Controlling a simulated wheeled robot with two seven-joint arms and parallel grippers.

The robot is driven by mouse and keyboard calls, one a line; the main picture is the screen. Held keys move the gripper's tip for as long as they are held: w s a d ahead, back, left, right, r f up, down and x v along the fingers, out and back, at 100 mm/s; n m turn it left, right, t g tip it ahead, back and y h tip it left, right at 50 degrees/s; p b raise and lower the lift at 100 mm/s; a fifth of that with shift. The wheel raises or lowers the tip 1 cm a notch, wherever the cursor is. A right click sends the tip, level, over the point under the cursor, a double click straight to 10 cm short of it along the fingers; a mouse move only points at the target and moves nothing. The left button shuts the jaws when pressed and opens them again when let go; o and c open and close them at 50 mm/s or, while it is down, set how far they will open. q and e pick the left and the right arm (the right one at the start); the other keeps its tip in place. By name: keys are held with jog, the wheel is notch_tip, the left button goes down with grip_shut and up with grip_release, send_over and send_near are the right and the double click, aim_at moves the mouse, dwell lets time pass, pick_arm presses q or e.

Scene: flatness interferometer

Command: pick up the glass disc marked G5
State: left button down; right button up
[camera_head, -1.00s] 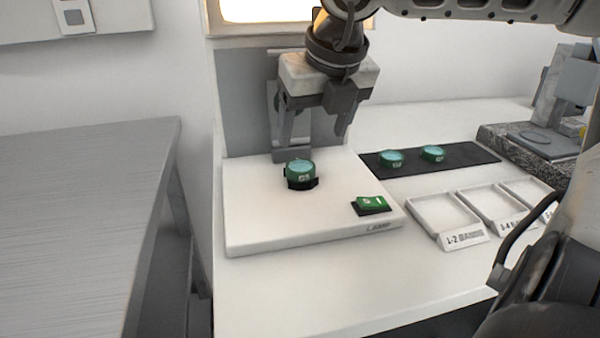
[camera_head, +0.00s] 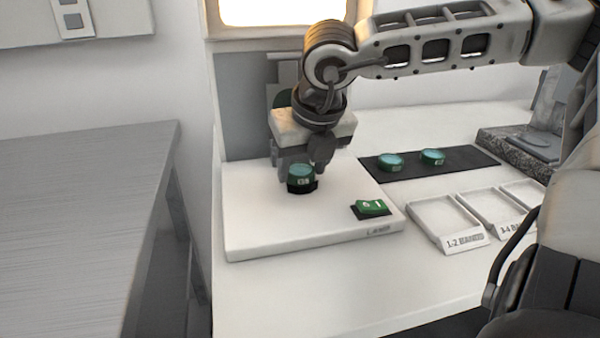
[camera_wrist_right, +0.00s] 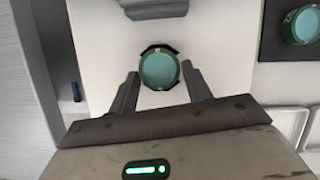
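A glass disc with a teal face and green rim (camera_head: 300,172) sits in a black holder (camera_head: 302,187) on the white lamp base (camera_head: 270,230). Its label is too small to read surely as G5. My right gripper (camera_head: 300,162) is low over this disc, with its fingers just behind and beside it. In the right wrist view the gripper (camera_wrist_right: 162,88) is open, and the disc (camera_wrist_right: 159,69) lies between and slightly beyond the fingertips, with gaps on both sides. Two similar discs, (camera_head: 390,162) and (camera_head: 433,157), lie on a black mat; their labels are unreadable. My left gripper is not in view.
A green rocker switch (camera_head: 371,207) sits at the lamp base's front right. White labelled trays (camera_head: 447,218) stand to the right, with a granite-based stand (camera_head: 520,143) behind them. A grey table (camera_head: 80,210) is at left, across a gap. The bench front is clear.

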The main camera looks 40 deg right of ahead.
jog(key=c, duration=0.5)
jog(key=shift+r, duration=0.1)
